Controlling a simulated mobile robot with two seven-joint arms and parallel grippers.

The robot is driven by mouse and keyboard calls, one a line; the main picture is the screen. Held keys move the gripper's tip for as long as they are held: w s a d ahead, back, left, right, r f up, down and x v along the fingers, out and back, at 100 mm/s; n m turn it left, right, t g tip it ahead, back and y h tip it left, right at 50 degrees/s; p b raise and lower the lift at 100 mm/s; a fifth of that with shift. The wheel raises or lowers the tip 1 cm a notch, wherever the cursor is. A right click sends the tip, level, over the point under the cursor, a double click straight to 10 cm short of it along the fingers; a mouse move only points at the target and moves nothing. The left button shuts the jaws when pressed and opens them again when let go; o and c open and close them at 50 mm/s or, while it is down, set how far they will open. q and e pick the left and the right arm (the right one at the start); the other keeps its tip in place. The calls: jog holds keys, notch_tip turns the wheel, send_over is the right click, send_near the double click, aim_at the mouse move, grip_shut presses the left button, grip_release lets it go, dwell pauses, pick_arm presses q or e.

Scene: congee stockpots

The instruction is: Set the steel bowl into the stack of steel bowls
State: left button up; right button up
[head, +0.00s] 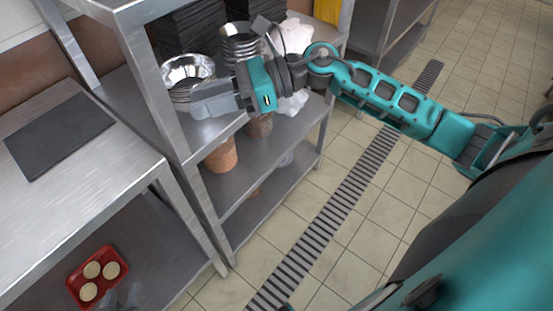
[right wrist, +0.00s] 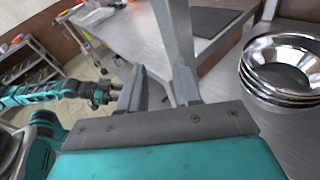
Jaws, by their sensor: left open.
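A stack of shiny steel bowls (head: 188,72) stands on the upper shelf in the head view. It also shows at the right of the right wrist view (right wrist: 285,65), its top bowl upright and nested in the rims below. No separate loose bowl can be made out there. My right gripper (head: 213,100) is beside this stack, on its near side. Its fingers are apart with nothing between them in the right wrist view (right wrist: 160,90).
Another stack of steel bowls (head: 240,42) stands farther back on the shelf (head: 222,124), near black stacked items and a white cloth-like bundle (head: 297,36). Terracotta pots (head: 221,155) stand below. A red tray (head: 72,277) holds pale round pieces. A dark mat (head: 58,135) lies on the left table.

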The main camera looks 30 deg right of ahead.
pick_arm(q)
jog(key=shift+s+a+f, duration=0.1)
jog(key=shift+s+f, duration=0.05)
jog(key=shift+f, duration=0.1)
pick_arm(e)
jog(key=s+d+f+n+t+h, duration=0.1)
jog(key=s+f+n+h, duration=0.3)
jog(key=f+n, duration=0.4)
jog(key=s+d+f+n+t+h, duration=0.2)
jog(key=s+f+n+t+h, duration=0.1)
jog(key=f+n, duration=0.6)
jog(key=s+d+f+n+t+h, duration=0.1)
jog(key=s+d+f+n+h, duration=0.1)
jog(key=s+f+n+h, duration=0.4)
notch_tip(320, 180, down, 3)
jog(key=shift+r+n+t, duration=0.1)
jog(key=shift+n+t, duration=0.3)
jog(key=shift+n, duration=0.8)
